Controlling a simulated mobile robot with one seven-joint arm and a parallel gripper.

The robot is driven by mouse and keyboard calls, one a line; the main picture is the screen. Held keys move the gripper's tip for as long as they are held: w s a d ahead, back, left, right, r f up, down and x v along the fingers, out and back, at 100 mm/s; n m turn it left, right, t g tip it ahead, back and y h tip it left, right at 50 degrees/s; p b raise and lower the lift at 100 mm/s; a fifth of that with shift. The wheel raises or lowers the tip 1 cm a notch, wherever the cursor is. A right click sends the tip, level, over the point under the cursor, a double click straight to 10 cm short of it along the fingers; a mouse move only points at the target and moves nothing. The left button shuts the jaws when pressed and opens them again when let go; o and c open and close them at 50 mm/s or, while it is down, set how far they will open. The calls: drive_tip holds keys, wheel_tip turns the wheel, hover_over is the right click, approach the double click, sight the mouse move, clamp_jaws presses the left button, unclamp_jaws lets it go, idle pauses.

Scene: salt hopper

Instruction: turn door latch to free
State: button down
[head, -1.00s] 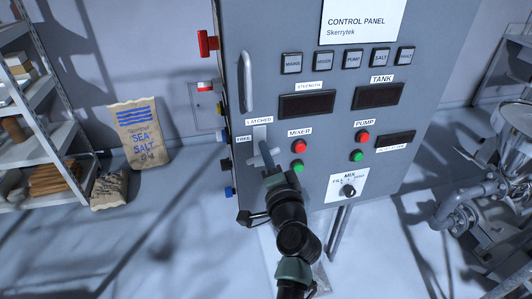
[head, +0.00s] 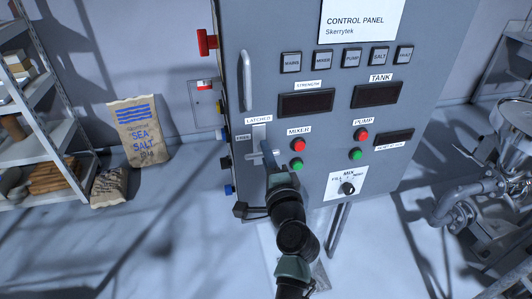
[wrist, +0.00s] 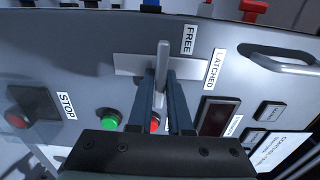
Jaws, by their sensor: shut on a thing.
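The door latch is on the left side of the grey control panel (head: 340,130). Its pale plate (head: 260,132) lies beside the LATCHED label (head: 258,119) and the FREE label (head: 242,138). In the wrist view the metal latch lever (wrist: 163,60) crosses the plate (wrist: 128,65), its end near the FREE label (wrist: 190,38); the LATCHED label (wrist: 214,70) is to the right. My gripper (wrist: 164,80) is shut on the lever, one dark finger on each side. In the head view my gripper (head: 270,165) partly hides the lever.
A vertical door handle (head: 246,80) is above the latch. Red and green mixer buttons (head: 298,152) are close to the right of my gripper. A red knob (head: 207,42) sticks out at the panel's left edge. Salt sacks (head: 138,130) and a shelf (head: 35,150) stand at left.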

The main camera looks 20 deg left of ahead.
drive_tip(key=c, duration=0.8)
unclamp_jaws()
drive_tip(key=shift+c, duration=0.2)
drive_tip(key=b+v, duration=0.2)
drive_tip(key=v, duration=1.1)
